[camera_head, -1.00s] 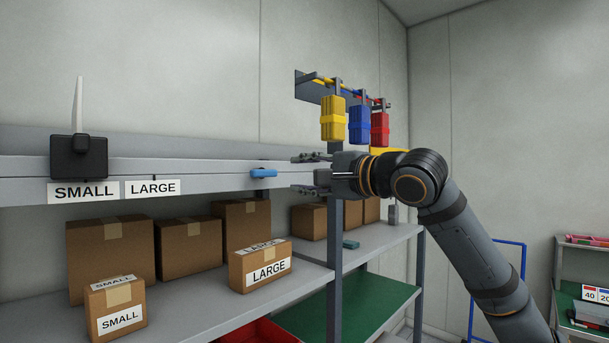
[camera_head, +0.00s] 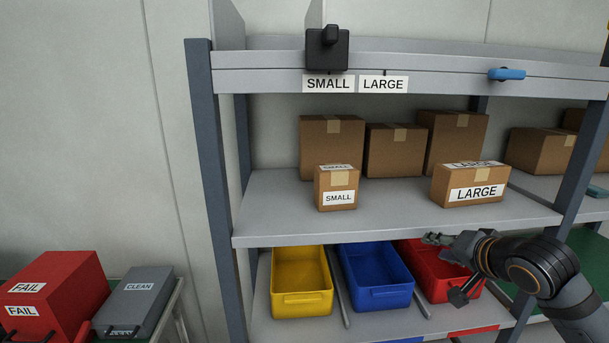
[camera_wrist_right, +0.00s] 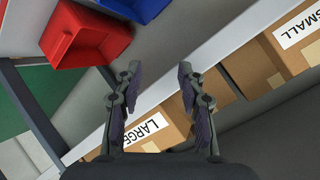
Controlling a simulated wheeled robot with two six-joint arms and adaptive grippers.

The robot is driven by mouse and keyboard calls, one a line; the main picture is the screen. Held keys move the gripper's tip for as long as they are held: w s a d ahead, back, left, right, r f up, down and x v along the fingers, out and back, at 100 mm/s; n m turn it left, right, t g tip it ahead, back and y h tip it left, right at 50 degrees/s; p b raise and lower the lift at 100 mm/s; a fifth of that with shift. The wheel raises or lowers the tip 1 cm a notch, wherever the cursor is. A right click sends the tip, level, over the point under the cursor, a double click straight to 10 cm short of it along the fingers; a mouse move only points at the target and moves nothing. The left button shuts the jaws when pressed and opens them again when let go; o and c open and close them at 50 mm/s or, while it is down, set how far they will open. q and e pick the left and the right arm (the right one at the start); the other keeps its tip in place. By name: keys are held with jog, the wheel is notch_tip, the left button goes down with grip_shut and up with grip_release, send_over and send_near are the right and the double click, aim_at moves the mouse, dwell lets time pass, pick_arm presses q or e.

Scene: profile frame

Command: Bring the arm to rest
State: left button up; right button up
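My right arm (camera_head: 530,265) comes in from the lower right in the head view. Its gripper (camera_head: 432,239) points left, in front of the shelf and over the red bin, below the LARGE box (camera_head: 470,184). In the right wrist view the right gripper's fingers (camera_wrist_right: 157,82) stand apart with nothing between them. The LARGE box also shows beyond them in the wrist view (camera_wrist_right: 150,143). My left gripper is not in view.
The shelf edge (camera_head: 400,226) runs just above my right gripper. Yellow (camera_head: 301,304), blue (camera_head: 378,300) and red (camera_head: 440,294) bins stand below. The SMALL box (camera_head: 337,188) sits on the shelf. Red FAIL (camera_head: 68,287) and grey CLEAN (camera_head: 140,296) boxes stand at lower left.

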jog(key=s+a+f+n+g, duration=0.2)
jog(key=s+f, duration=0.3)
jog(key=f, duration=0.5)
jog(key=s+a+f+n+g, duration=0.25)
jog(key=s+f, duration=0.25)
jog(key=f, duration=0.5)
jog(key=s+a+f+n+g+h, duration=0.1)
jog(key=s+f+n+g, duration=0.1)
jog(key=s+f, duration=0.45)
jog(key=s+f+n+g+h, duration=0.15)
jog(key=s+f, duration=0.25)
jog(key=s, duration=0.5)
jog(key=s+d+f+g, duration=0.1)
jog(key=s+f, duration=0.1)
jog(key=f, duration=1.2)
jog(key=s+d+f+g, duration=0.1)
jog(key=f, duration=1.2)
jog(key=s+d+f, duration=0.1)
jog(key=s+f, duration=1.5)
jog(key=s, duration=0.3)
jog(key=shift+d+f+g, duration=0.25)
jog(key=shift+f+g, duration=0.15)
